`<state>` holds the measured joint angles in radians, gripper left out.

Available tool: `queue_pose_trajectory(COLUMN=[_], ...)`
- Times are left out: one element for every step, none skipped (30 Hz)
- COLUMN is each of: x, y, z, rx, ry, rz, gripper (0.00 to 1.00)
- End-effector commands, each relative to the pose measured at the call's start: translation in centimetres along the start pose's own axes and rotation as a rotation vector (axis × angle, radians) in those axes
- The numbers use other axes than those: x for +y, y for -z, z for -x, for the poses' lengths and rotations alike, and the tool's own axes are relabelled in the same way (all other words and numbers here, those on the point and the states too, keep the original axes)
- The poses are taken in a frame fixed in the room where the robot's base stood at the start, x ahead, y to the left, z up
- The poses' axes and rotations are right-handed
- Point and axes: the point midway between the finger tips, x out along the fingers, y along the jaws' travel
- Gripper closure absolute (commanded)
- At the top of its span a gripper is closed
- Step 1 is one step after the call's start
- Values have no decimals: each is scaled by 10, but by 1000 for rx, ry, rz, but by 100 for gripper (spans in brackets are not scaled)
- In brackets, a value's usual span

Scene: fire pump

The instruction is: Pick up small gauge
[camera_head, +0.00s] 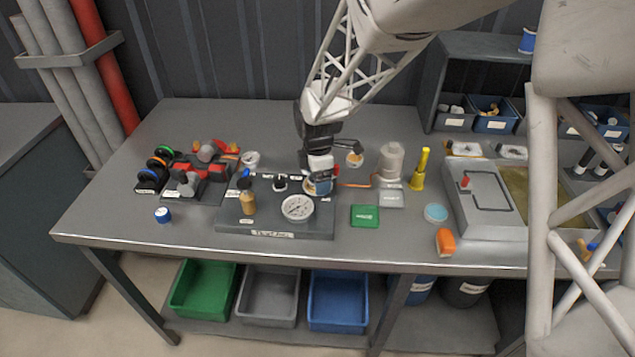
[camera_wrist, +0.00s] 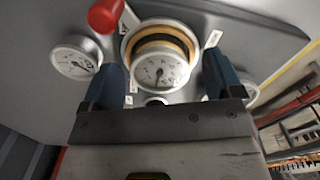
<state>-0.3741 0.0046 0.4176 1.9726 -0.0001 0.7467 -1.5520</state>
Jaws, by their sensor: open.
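A small round gauge (camera_wrist: 162,72) with a white dial sits in a tan, dark and white ring in the wrist view. In the head view, the gauge (camera_head: 322,188) is mostly hidden under my gripper at the back right of the grey board (camera_head: 275,228). My gripper (camera_head: 319,180) points down over it. In the wrist view my open gripper (camera_wrist: 165,72) has one blue finger on each side of the dial. I cannot tell whether the fingers touch it.
A larger gauge (camera_head: 297,208) is in front of my gripper on the board, with a tan-handled tool (camera_head: 248,203) beside it. A grey cylinder (camera_head: 391,162) and yellow tool (camera_head: 420,168) stand to the right. A red knob (camera_wrist: 105,15) is close by in the wrist view.

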Motion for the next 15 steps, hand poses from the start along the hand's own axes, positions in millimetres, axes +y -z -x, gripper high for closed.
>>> queue_pose_trajectory(x=[0,0,0,0,0,0,0,0,0,0,0,0,0,0,0], y=[0,0,0,0,0,0,0,0,0,0,0,0,0,0,0], z=[0,0,0,0,0,0,0,0,0,0,0,0,0,0,0], rx=[0,0,0,0,0,0,0,0,0,0,0,0,0,0,0], ry=[0,0,0,0,0,0,0,0,0,0,0,0,0,0,0], rz=[0,0,0,0,0,0,0,0,0,0,0,0,0,0,0], gripper=[17,22,28,33,37,43,48,52,59,63,68,74,75,75,75])
